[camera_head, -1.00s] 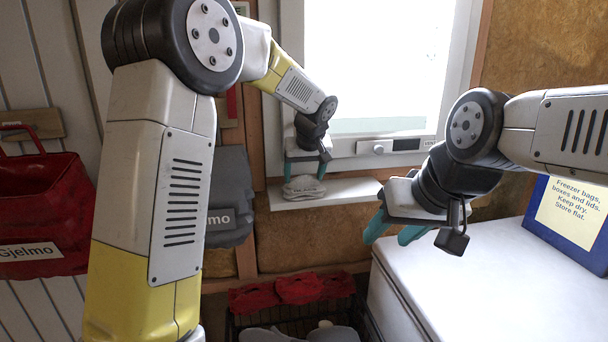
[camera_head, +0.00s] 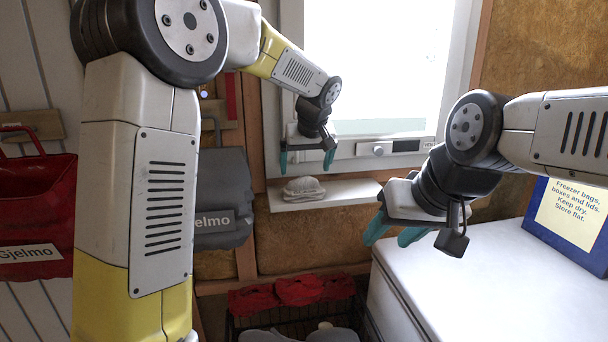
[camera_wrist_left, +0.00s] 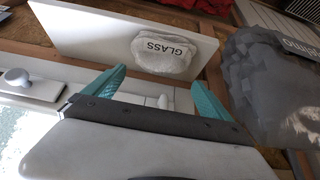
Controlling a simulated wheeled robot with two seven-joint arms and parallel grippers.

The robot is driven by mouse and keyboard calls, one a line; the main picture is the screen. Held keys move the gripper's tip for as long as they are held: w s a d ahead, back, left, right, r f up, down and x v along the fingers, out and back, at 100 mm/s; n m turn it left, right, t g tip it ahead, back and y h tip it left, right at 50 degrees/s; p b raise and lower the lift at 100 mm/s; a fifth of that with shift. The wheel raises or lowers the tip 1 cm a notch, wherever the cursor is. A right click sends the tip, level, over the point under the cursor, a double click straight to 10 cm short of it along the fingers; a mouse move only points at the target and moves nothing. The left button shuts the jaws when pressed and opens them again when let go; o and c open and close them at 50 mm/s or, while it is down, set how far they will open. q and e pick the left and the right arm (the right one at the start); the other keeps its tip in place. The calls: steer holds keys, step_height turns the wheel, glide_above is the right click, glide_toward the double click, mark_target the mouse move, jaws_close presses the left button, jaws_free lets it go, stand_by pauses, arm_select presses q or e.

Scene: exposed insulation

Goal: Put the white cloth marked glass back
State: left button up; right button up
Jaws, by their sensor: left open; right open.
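The white cloth (camera_head: 303,188) lies folded or bunched on the white window sill (camera_head: 340,194). In the left wrist view the cloth (camera_wrist_left: 163,53) shows the word GLASS on it. My left gripper (camera_head: 308,160) is open and empty just above the cloth, apart from it. In the left wrist view its two teal fingers (camera_wrist_left: 155,85) are spread, with the cloth beyond them.
The white chest top (camera_head: 480,275) is mostly clear, with a blue box (camera_head: 575,215) at its right. A grey bag (camera_head: 222,195) hangs left of the sill and a red bag (camera_head: 35,210) further left. Red cloths (camera_head: 290,291) lie on a dark basket below.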

arm_select(q)
steer(key=a+v, duration=0.1)
steer(key=v, duration=0.6)
steer(key=s+a+m+h, duration=0.1)
steer(key=s+a+h, duration=0.1)
steer(key=s+a, duration=0.9)
steer(key=s+a+f, duration=0.1)
steer(key=s+f, duration=0.1)
steer(key=s, duration=0.3)
steer(key=s+a+f+m+h, duration=0.1)
steer(key=s+f, duration=0.1)
steer(key=s, duration=0.4)
steer(key=s+a+f, duration=0.1)
steer(key=s+f, duration=0.2)
steer(key=s, duration=0.2)
steer(key=shift+s+a+m, duration=0.2)
steer(key=shift+m, duration=0.2)
steer(key=shift+r, duration=0.1)
